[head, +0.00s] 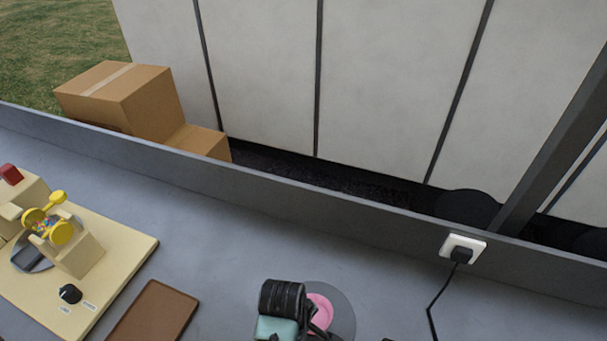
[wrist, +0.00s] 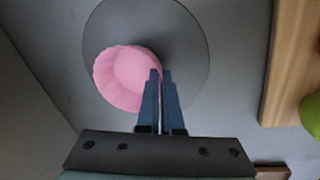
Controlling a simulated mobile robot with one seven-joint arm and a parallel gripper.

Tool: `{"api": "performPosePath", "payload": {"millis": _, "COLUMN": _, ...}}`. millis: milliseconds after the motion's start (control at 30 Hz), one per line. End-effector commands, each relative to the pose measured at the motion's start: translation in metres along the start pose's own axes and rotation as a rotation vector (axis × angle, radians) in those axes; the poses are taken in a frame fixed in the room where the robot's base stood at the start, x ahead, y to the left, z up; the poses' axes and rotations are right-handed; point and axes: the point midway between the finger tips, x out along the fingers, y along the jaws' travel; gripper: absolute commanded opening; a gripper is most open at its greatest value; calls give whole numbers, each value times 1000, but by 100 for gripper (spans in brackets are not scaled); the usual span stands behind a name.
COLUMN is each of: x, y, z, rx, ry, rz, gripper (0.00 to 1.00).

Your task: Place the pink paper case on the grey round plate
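The pink paper case (wrist: 125,75) is a round, fluted cup, seen from above in the wrist view. In the head view the case (head: 322,312) and plate (head: 345,313) are partly hidden behind my gripper.
A brown flat board (head: 152,312) lies left of the plate. A socket with a black cable (head: 462,250) is at the right. Grey counter between is clear. A wooden item (wrist: 290,60) and something green (wrist: 311,113) show at right.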

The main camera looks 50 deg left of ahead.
Motion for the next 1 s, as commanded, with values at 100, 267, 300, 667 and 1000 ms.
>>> {"api": "performPosePath", "payload": {"millis": 100, "x": 10, "y": -2, "z": 0, "rx": 0, "ry": -1, "rz": -1, "gripper": 0}}
{"api": "performPosePath", "payload": {"millis": 267, "x": 11, "y": -2, "z": 0, "rx": 0, "ry": 0, "rz": 1, "gripper": 0}}
{"api": "performPosePath", "payload": {"millis": 300, "x": 11, "y": -2, "z": 0, "rx": 0, "ry": 0, "rz": 1, "gripper": 0}}
{"api": "performPosePath", "payload": {"millis": 667, "x": 13, "y": -2, "z": 0, "rx": 0, "ry": 0, "rz": 1, "gripper": 33}}
{"api": "performPosePath", "payload": {"millis": 1000, "x": 9, "y": -2, "z": 0, "rx": 0, "ry": 1, "rz": 1, "gripper": 33}}
